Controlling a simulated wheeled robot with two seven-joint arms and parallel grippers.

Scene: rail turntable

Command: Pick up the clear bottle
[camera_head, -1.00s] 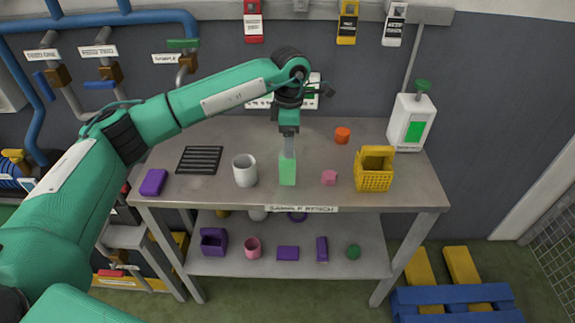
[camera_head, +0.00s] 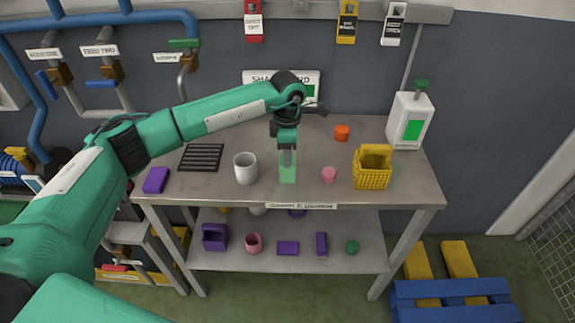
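No plainly clear bottle shows. A pale green, upright, block-shaped thing (camera_head: 287,176) stands near the front middle of the workbench (camera_head: 220,190); I cannot tell whether it is the bottle. My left gripper (camera_head: 287,160) points straight down over it, and its grey fingers overlap the upper part of the green thing. I cannot tell whether the fingers touch it or how far apart they are. My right gripper is not in view.
A white mug (camera_head: 245,168) stands close left of the green thing, a pink piece (camera_head: 328,175) to its right. Farther right are a yellow basket (camera_head: 372,172) and a white dispenser (camera_head: 408,122). A black rack (camera_head: 201,158) and purple block (camera_head: 156,180) lie left.

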